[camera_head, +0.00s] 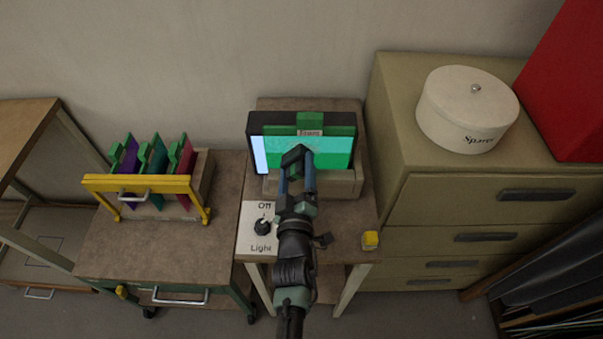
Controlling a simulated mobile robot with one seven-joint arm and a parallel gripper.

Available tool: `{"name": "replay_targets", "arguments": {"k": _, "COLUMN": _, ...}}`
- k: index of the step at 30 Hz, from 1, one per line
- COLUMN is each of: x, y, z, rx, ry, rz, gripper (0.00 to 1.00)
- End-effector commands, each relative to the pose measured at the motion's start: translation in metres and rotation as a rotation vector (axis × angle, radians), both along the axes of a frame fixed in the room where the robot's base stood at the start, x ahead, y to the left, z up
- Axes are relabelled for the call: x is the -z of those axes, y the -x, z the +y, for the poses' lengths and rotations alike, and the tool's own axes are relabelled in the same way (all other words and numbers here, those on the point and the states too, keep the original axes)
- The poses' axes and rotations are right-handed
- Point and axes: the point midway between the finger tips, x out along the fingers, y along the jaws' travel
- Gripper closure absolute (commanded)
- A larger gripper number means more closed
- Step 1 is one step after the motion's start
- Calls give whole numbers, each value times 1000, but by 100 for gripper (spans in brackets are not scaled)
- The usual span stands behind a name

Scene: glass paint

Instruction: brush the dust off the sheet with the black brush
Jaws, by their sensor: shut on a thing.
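The sheet (335,150) is a green and teal pane standing upright in a dark frame, with a green tab and a small label at its top. A pale strip shows at its left side. My gripper (297,168) is in front of the sheet, over its lower middle, and hides part of it. The gripper is shut on a dark thing, which I take for the black brush (296,153); it is small and mostly hidden by the fingers. I cannot tell whether it touches the sheet. Dust on the sheet is too fine to make out clearly.
A switch panel (258,230) marked "Light" and a yellow block (370,240) are on the small table. A yellow-barred rack (140,185) of coloured panes stands left. A drawer cabinet (480,205) with a white tin (467,110) and red box (575,85) stands right.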

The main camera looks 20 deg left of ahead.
Motion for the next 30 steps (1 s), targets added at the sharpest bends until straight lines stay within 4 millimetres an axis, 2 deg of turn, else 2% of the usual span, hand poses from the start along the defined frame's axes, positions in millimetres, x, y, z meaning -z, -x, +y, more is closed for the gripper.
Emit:
{"name": "replay_targets", "arguments": {"k": 1, "x": 5, "y": 1, "z": 4, "rx": -2, "ry": 0, "rz": -2, "gripper": 85}}
{"name": "replay_targets", "arguments": {"k": 18, "x": 4, "y": 6, "z": 28, "rx": -6, "ry": 0, "rz": -3, "gripper": 85}}
{"name": "replay_targets", "arguments": {"k": 30, "x": -7, "y": 8, "z": 34, "rx": -7, "ry": 0, "rz": -2, "gripper": 85}}
